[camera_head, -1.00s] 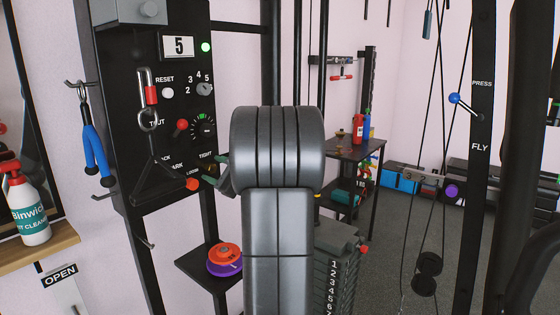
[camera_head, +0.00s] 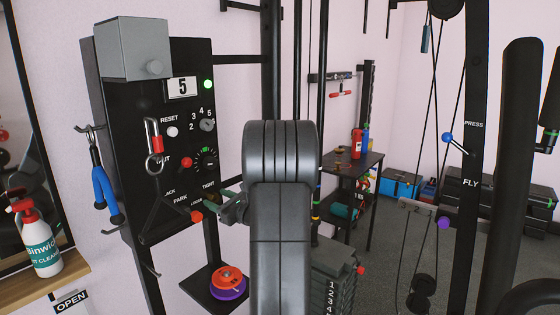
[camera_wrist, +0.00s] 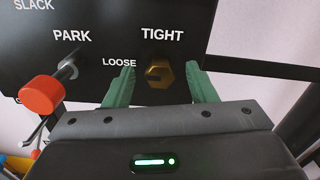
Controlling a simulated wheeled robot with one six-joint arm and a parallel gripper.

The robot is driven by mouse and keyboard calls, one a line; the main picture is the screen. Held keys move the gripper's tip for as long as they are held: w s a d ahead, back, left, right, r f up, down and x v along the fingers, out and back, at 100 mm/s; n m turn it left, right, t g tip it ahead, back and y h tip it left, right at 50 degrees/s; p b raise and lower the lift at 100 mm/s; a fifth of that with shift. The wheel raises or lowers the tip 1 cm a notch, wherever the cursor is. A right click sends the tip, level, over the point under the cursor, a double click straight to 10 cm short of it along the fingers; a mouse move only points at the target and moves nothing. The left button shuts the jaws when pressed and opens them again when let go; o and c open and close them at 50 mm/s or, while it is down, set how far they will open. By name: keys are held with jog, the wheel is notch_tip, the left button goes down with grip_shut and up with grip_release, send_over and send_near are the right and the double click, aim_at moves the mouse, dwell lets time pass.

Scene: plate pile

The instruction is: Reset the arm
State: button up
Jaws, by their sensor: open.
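My gripper (camera_wrist: 160,68) is open in the wrist view, with one green finger on each side of a brass hex knob (camera_wrist: 160,75). I cannot tell whether either finger touches the knob. The knob sits on a black panel (camera_head: 150,100) between the words LOOSE and TIGHT. A lever with a red-orange knob (camera_wrist: 42,94) stands left of the gripper, near the word PARK; it also shows in the head view (camera_head: 196,216). A white button (camera_head: 173,132) marked RESET is higher on the panel.
A red-handled carabiner (camera_head: 153,140) and a blue-handled strap (camera_head: 104,190) hang by the panel. A small shelf (camera_head: 195,283) below holds orange and purple discs (camera_head: 227,280). A weight stack (camera_head: 335,270) stands right of my arm. A spray bottle (camera_head: 38,240) is at far left.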

jog(key=shift+r+m+p, duration=0.15)
jog(key=shift+m+p, duration=0.45)
jog(key=shift+p, duration=0.2)
